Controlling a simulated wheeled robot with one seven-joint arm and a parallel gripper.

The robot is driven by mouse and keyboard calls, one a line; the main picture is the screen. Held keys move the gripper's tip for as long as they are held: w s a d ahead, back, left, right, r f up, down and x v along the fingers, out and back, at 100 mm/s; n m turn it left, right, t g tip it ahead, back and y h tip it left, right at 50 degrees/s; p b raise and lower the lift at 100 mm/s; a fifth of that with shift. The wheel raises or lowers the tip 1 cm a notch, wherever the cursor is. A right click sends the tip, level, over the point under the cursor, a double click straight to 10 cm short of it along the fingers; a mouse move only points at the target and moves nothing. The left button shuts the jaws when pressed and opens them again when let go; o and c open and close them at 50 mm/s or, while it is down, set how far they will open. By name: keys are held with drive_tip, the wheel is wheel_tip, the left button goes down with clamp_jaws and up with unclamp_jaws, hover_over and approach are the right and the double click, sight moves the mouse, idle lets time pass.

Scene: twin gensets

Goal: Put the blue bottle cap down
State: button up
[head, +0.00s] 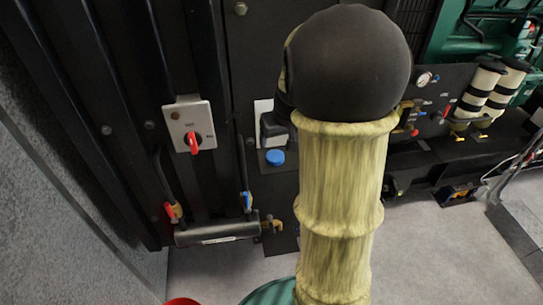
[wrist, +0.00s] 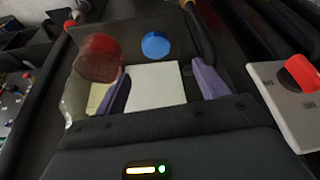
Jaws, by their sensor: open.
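The blue bottle cap (head: 275,157) is a small round disc against a dark surface in the head view, just below the black end of my arm. In the wrist view the blue cap (wrist: 155,45) lies beyond the fingertips, with a gap between it and them. My gripper (wrist: 161,70) is open, its two purple fingers apart with nothing gripped between them. A white square plate (wrist: 155,88) shows between and behind the fingers. In the head view my arm hides much of the gripper, and the fingers cannot be made out.
A grey switch plate with a red knob (head: 193,142) is to the left; the red knob also shows in the wrist view (wrist: 302,72). A red-topped, clear-sided object (wrist: 98,58) is close beside the left finger. Pipes with a red-handled valve (head: 170,210) run below. Grey floor is open at lower right.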

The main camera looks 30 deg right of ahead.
drive_tip(key=s+a+f+g, duration=0.1)
drive_tip(key=s+a+f, duration=0.2)
drive_tip(key=s+a, duration=0.3)
drive_tip(key=s+a+f+n, duration=0.1)
drive_tip(key=s+a+f, duration=0.2)
drive_tip(key=s+a, duration=0.4)
drive_tip(key=shift+s+a+f+g, duration=0.15)
drive_tip(key=shift+s+a+g, duration=0.15)
drive_tip(key=shift+a+g, duration=0.15)
